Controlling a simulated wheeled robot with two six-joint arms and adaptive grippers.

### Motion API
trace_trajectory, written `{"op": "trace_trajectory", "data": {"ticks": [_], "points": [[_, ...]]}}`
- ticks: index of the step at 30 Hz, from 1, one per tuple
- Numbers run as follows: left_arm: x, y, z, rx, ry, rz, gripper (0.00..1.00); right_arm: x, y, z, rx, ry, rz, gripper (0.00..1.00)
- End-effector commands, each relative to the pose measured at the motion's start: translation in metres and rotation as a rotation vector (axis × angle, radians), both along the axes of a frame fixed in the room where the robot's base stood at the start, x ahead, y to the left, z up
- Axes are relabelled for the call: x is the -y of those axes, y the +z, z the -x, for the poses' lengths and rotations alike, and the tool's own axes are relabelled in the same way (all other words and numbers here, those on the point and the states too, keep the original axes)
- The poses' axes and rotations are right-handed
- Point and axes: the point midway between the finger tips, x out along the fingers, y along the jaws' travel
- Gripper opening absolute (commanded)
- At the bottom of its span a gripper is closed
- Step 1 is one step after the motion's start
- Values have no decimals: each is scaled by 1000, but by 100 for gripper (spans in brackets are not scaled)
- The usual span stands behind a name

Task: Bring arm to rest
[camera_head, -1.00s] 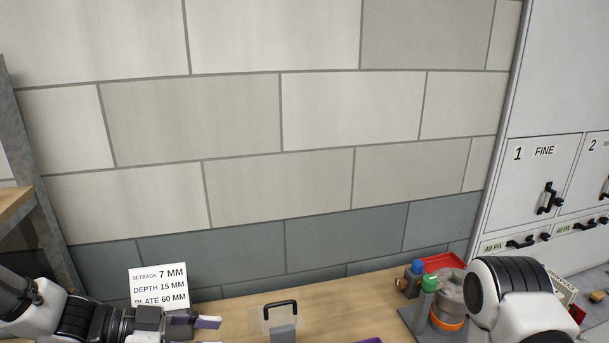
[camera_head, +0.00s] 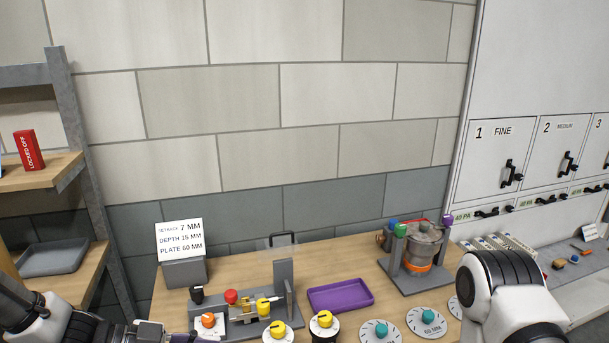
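My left arm (camera_head: 98,331) comes in low at the left, its wrist along the bottom edge in front of the bench. Its gripper is cut off by the bottom edge, so I cannot tell its fingers' state. My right arm (camera_head: 512,295) shows at the lower right as a white and black link. The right gripper is out of view.
The wooden bench (camera_head: 335,265) holds a grey fixture with coloured knobs (camera_head: 263,308), a purple tray (camera_head: 340,294), a burner assembly (camera_head: 424,245), several dials (camera_head: 428,321) and a sign (camera_head: 180,240). Shelves (camera_head: 45,170) stand left; a numbered cabinet (camera_head: 545,100) stands right.

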Motion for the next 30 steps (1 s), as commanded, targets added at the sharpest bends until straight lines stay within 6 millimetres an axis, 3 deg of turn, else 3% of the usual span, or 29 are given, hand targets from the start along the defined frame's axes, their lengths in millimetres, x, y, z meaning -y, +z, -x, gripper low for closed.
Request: {"op": "trace_trajectory", "data": {"ticks": [8,11,14,17,18,21,24,27,30], "points": [[15,-99,34,-195,-9,-42,35,0,-32,0,0,0,0,40],[22,-148,50,-317,42,-62,35,0,-47,0,0,0,0,40],[27,-212,73,-482,145,-102,35,0,-66,0,0,0,0,40],[25,-292,109,-694,329,-187,35,0,-89,0,0,0,0,40],[20,-323,127,-780,427,-241,35,0,-98,0,0,0,0,40],[-5,-380,171,-947,694,-400,35,0,-111,0,0,0,0,40],[-39,-397,197,-1019,950,-537,35,0,-111,0,0,0,0,40],[-68,-393,204,-1036,1150,-606,35,0,-107,-1,0,0,0,40],[-82,-393,207,-1039,1245,-637,35,0,-107,-1,0,0,0,40]]}}
